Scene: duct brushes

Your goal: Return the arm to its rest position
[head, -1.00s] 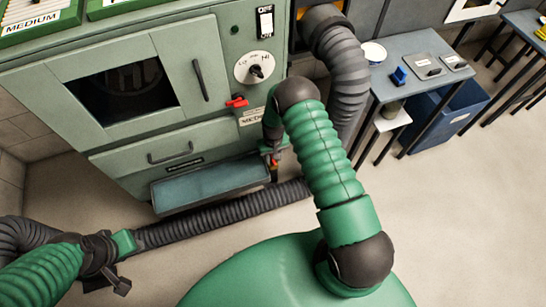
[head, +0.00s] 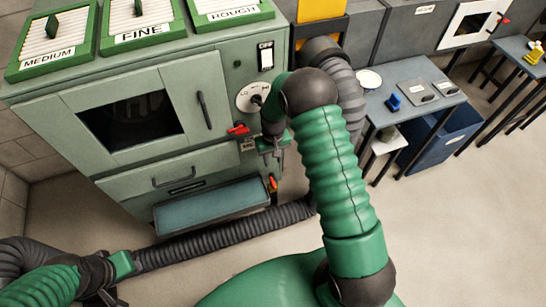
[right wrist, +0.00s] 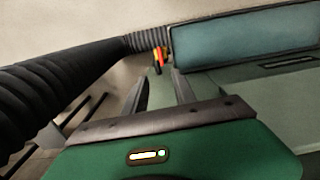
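My right arm bends down in front of the green cabinet (head: 128,60). Its gripper (head: 273,155) hangs beside the cabinet's front right corner, below the dial (head: 254,97) and red lever (head: 238,129). In the right wrist view the two dark fingers (right wrist: 160,88) stand apart with nothing between their tips. A small red and yellow piece (right wrist: 158,62) shows beyond them. It also shows in the head view (head: 273,183), below the gripper and apart from it. My left gripper (head: 110,297) is at the lower left, partly cut off by the bottom edge.
A blue-grey tray (head: 212,205) juts from the cabinet's lower front. A dark ribbed hose (head: 220,235) runs along the floor below it. A grey table (head: 408,75) with small items and a blue bin (head: 442,135) stand right. The floor at right is clear.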

